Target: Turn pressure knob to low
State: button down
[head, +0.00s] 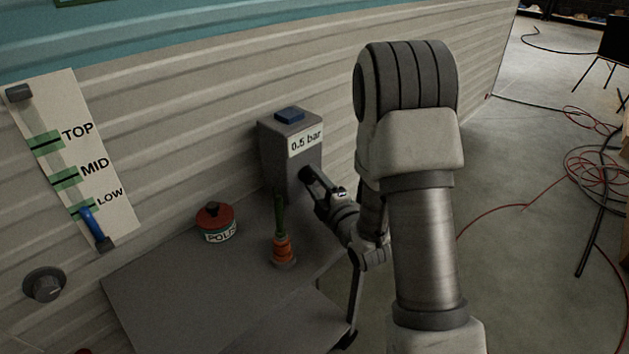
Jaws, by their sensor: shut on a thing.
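A grey box (284,150) with a blue button (290,115) on top and a label reading "0.5 bar" (305,142) stands against the camper wall. My gripper (309,177) is at the box's front face, just below the label, shut on the pressure knob there. The fingers hide most of this knob, so its pointer and any low mark cannot be made out.
A grey shelf (165,290) holds a red-lidded polish tin (217,223) and an orange-and-green tool (283,250). A TOP/MID/LOW panel (105,205) has a blue handle (91,226) near LOW. A round dial (46,286) sits lower left. Cables (590,165) lie on the floor at right.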

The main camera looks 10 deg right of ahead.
jog(key=shift+f+n+t, duration=0.15)
jog(key=shift+n+t, duration=0.25)
jog(key=shift+n, duration=0.8)
jog(key=shift+c, duration=1.6)
grip_release()
jog(key=shift+s, duration=0.1)
